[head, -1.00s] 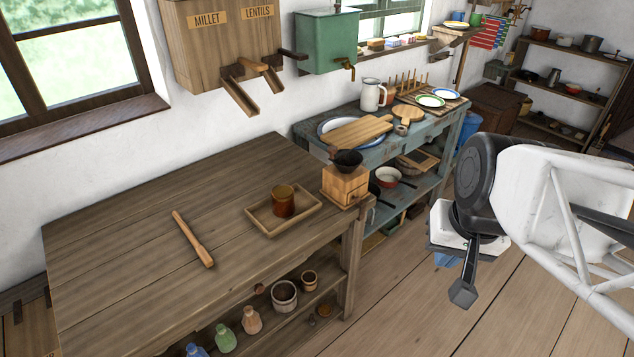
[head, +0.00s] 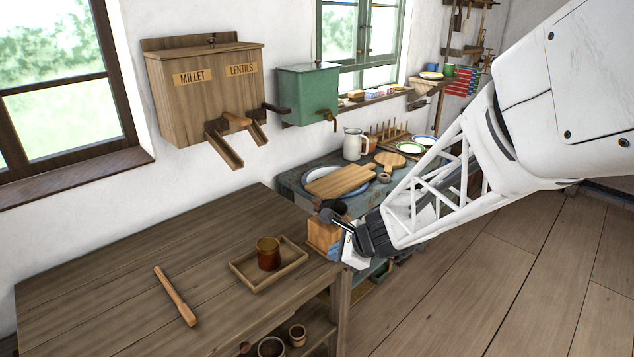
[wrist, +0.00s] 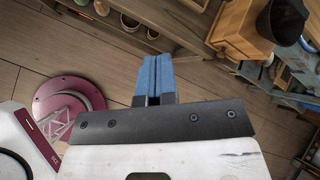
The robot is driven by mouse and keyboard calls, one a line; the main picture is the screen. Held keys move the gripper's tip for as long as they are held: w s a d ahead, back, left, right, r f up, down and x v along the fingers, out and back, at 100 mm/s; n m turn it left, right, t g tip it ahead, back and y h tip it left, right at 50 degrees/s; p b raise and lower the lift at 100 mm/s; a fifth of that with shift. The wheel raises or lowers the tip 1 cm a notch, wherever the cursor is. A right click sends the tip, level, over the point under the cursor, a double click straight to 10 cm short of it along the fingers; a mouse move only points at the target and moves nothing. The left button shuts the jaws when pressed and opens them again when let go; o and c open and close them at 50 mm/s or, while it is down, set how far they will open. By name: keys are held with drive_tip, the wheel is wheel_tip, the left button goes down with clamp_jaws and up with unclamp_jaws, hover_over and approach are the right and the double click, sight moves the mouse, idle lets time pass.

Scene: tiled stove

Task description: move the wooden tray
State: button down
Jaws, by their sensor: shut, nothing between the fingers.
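The wooden tray (head: 292,262) is a shallow rectangle with a low rim, lying flat on the wooden table near its right end in the head view. A brown cup (head: 268,254) stands upright in it. My gripper (wrist: 155,75) shows blue fingers pressed together and empty in the wrist view. In the head view my gripper's white body (head: 356,251) is to the right of the tray, beyond the table's right edge and by the wooden grinder. Its fingertips are hard to make out there. I cannot make out the tray in the wrist view.
The wooden grinder (head: 322,236) stands close between tray and gripper; its black bowl (wrist: 283,20) shows in the wrist view. Jars stand on the shelf below. The table's back left is clear.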

sight(299, 263)
drive_tip(key=w+a+f+m+t, duration=0.1)
drive_tip(key=w+f+m, duration=0.6)
drive_tip(key=f, duration=0.3)
drive_tip(key=shift+m+h, duration=0.4)
drive_tip(key=shift+m, duration=0.2)
drive_tip(key=shift+a, duration=0.15)
drive_tip(key=x, duration=1.1)
drive_tip(key=shift+w+a+r, duration=0.15)
drive_tip(key=shift+w+r, duration=0.25)
drive_tip(key=shift+r, duration=0.05)
drive_tip(key=shift+w+a, duration=0.9)
drive_tip(key=w+a, duration=0.9)
